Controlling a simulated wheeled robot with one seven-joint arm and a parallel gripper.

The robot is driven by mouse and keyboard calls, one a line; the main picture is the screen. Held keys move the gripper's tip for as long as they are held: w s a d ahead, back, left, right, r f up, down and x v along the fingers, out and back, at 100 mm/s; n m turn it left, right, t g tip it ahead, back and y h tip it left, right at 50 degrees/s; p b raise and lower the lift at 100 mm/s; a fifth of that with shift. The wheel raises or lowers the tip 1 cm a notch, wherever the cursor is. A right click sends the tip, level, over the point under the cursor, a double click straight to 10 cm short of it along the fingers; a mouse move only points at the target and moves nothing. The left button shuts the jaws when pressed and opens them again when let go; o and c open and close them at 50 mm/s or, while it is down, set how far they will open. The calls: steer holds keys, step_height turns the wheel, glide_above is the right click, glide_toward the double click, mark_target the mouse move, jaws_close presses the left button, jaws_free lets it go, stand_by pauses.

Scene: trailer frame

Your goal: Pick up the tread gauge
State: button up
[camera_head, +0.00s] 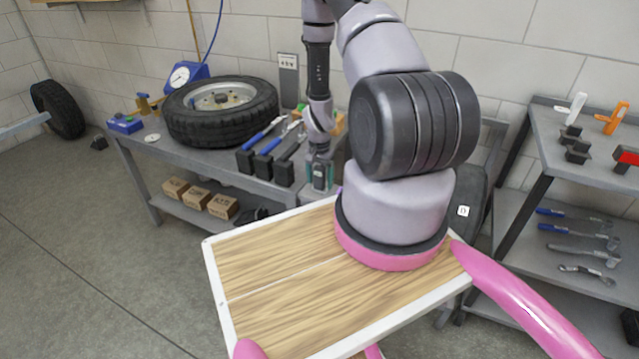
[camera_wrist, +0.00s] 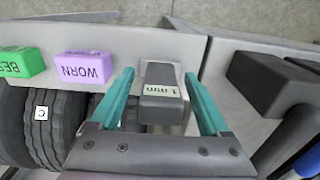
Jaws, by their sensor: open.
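My gripper (camera_wrist: 159,75) has two teal fingers spread apart in the wrist view. Between them is a grey block with a pale label (camera_wrist: 161,90), which looks like the tread gauge. Gaps show on both sides of the block, and it does not look gripped. Its lower end is near the gripper's palm in the picture. In the head view my gripper (camera_head: 320,180) is at the right end of the workbench, and the gauge cannot be made out clearly there.
The grey workbench (camera_head: 150,160) carries a tyre (camera_head: 219,110), a blue dial unit (camera_head: 184,76) and black holders with tools (camera_head: 268,158). In the wrist view a purple WORN block (camera_wrist: 84,68), a green block (camera_wrist: 20,63) and a tyre piece (camera_wrist: 62,135) are left; dark holders (camera_wrist: 272,84) are right.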

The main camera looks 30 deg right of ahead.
mark_target(319, 167)
steer(key=shift+f, duration=0.1)
jaws_close()
step_height(319, 167, up, 10)
step_height(319, 167, down, 10)
steer(key=shift+r, duration=0.1)
stand_by(1.0)
